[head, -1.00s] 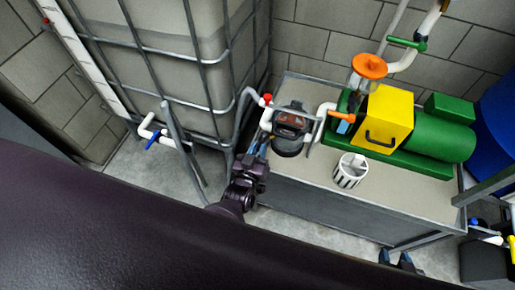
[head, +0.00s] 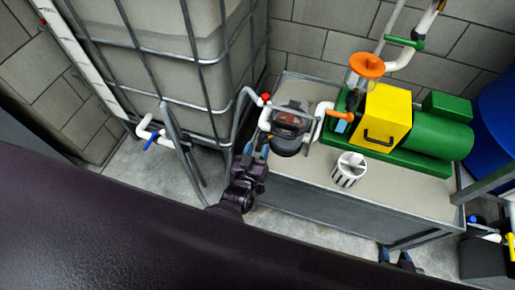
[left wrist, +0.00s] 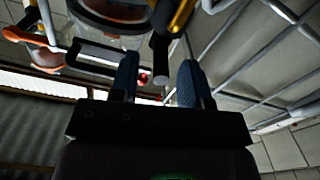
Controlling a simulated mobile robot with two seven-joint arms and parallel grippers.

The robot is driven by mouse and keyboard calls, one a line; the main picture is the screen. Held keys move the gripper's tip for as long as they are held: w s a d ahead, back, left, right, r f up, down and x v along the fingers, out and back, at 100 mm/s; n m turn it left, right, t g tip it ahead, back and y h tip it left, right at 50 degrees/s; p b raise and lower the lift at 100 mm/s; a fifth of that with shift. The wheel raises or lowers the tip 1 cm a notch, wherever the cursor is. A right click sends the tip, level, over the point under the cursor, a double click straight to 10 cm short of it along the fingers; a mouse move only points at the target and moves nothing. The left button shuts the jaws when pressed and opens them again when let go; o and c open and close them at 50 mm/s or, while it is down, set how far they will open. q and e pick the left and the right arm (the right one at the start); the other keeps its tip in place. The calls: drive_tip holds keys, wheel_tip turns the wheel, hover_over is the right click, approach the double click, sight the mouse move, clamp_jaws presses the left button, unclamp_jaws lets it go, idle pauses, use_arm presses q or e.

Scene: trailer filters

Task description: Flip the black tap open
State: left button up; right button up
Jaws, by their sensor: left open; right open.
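My left gripper (head: 256,151) is open, with its blue fingers pointing at the pump-like filter unit (head: 290,122) at the bench's left end. In the left wrist view, a dark stubby handle (left wrist: 161,72), which looks like the black tap, hangs near the gap between the open fingers (left wrist: 158,80). I cannot tell whether a finger touches it. In the head view I cannot make out the black tap; the gripper and unit crowd that spot. My right gripper (head: 395,256) is open and empty, low at the bottom edge, well away from the unit.
The grey bench (head: 325,208) also holds a striped white basket (head: 348,170) and a yellow-green pump (head: 385,118). A red tap (head: 266,99) sits on the pipe beside the filter unit. A caged tank (head: 180,65) stands left, with a blue-handled tap (head: 152,140) at its foot.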

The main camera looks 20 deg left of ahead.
use_arm(q)
drive_tip(key=s, duration=1)
drive_tip(key=shift+s+p, duration=0.25)
drive_tip(key=shift+p, duration=0.2)
drive_tip(key=shift+a, duration=0.1)
drive_tip(key=s+a+r+m+g, duration=0.3)
drive_tip(key=s+a+g, duration=0.4)
drive_tip(key=s+a, duration=0.3)
drive_tip(key=shift+s+a+r, duration=0.2)
drive_tip(key=shift+a+r, duration=0.5)
drive_tip(key=shift+a, duration=1.2)
